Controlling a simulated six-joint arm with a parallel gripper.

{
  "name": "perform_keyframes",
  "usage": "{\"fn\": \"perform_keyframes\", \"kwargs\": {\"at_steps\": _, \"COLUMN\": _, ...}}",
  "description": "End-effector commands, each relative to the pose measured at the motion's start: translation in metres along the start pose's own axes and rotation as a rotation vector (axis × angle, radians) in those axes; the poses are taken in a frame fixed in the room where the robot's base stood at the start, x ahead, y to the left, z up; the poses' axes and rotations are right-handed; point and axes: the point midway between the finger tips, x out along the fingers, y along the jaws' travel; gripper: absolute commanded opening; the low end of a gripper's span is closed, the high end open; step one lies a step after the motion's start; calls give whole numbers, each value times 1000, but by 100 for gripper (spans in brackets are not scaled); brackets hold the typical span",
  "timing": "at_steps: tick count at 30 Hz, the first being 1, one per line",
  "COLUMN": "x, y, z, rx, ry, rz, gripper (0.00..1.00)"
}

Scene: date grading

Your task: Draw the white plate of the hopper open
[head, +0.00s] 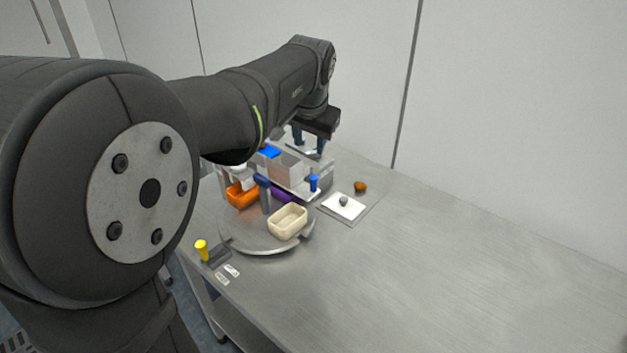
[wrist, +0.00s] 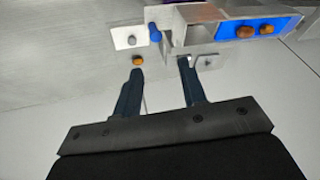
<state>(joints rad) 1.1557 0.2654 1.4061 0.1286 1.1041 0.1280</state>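The hopper (head: 285,172) is a pale, boxy holder with a blue-floored part; in the wrist view its blue floor (wrist: 226,29) carries brown dates (wrist: 245,32). A pale plate (wrist: 207,63) with a small grey knob juts from the hopper's near side in the wrist view. It seems to be the white plate, partly hidden by my right finger. My gripper (head: 309,145) is above that side of the hopper. In the wrist view my gripper (wrist: 160,66) has its fingers wide apart with nothing between them. The right fingertip is close to the plate; touching or apart, I cannot tell.
A white square (head: 340,209) with a grey lump lies on the table, a brown date (head: 360,187) beside it. A round turntable (head: 255,242) carries orange (head: 241,195) and cream (head: 287,222) trays. A yellow knob (head: 201,246) stands front left. The table's right is clear.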

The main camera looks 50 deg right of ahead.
Motion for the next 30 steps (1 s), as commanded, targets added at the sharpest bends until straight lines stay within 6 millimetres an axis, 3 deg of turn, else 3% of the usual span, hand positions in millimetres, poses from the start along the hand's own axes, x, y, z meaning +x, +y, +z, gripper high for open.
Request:
{"fn": "perform_keyframes", "kwargs": {"at_steps": 3, "x": -2, "y": 7, "z": -2, "rx": -203, "ry": -2, "rz": -9, "gripper": 38}}
{"fn": "perform_keyframes", "kwargs": {"at_steps": 9, "x": -3, "y": 13, "z": -3, "rx": -451, "ry": 0, "rz": -21, "gripper": 38}}
{"fn": "perform_keyframes", "kwargs": {"at_steps": 17, "x": 5, "y": 15, "z": -4, "rx": -533, "ry": -1, "rz": -25, "gripper": 38}}
{"fn": "perform_keyframes", "kwargs": {"at_steps": 30, "x": 93, "y": 13, "z": -2, "rx": -531, "ry": -3, "rz": -25, "gripper": 38}}
